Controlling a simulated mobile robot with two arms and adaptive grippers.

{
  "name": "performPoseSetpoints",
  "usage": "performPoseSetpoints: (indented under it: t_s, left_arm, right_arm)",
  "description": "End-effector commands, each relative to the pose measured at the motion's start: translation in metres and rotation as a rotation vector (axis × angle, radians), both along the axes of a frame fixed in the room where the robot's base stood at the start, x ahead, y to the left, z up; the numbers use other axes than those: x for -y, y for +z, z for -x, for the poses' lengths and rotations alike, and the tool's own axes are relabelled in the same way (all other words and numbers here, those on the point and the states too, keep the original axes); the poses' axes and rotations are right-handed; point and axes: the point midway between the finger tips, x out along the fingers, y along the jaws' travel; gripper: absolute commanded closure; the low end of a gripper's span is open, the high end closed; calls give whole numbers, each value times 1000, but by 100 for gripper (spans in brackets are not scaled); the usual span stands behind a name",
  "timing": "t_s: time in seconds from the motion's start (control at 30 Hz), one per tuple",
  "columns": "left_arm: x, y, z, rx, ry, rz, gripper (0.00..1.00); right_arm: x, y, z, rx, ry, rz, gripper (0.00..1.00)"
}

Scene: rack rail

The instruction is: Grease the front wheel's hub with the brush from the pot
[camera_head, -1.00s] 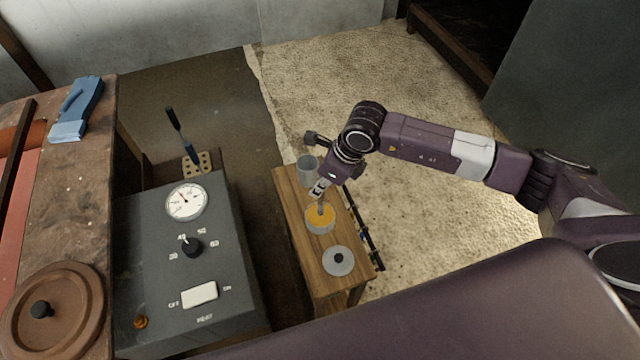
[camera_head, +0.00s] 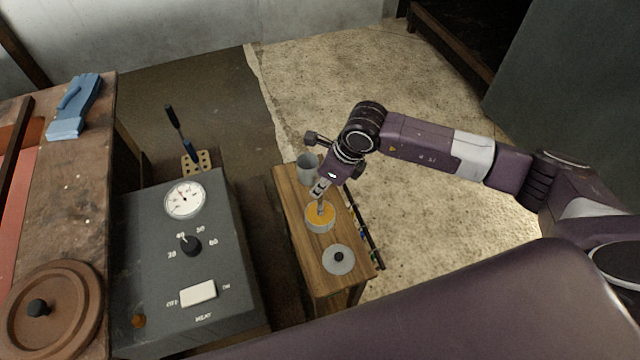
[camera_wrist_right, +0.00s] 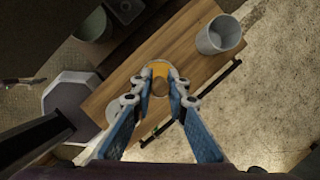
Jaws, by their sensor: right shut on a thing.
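The pot (camera_head: 320,217), filled with orange-yellow grease, stands on a small wooden bench in the head view. It also shows in the right wrist view (camera_wrist_right: 159,70), partly hidden between the fingers. My right gripper (camera_head: 320,189) is above the pot, pointing down, and shut on the brush (camera_head: 321,206). The brush's lower end is at the grease; how deep it sits I cannot tell. In the right wrist view my right gripper (camera_wrist_right: 160,86) has the round end of the brush (camera_wrist_right: 160,88) between its blue-padded fingers. No wheel or hub is recognizable. My left gripper is not in view.
A grey control box (camera_head: 150,265) with a gauge stands left. A workbench (camera_head: 75,200) carries blue gloves (camera_head: 77,105). Open floor lies behind and right.

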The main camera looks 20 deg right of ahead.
Motion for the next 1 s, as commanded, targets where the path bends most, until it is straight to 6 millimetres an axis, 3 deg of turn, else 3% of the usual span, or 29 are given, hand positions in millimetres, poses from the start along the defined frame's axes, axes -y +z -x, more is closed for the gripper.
performPoseSetpoints:
  t_s: [1.0]
  left_arm:
    - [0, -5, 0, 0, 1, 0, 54]
  right_arm:
    - [0, -2, 0, -1, 0, 0, 100]
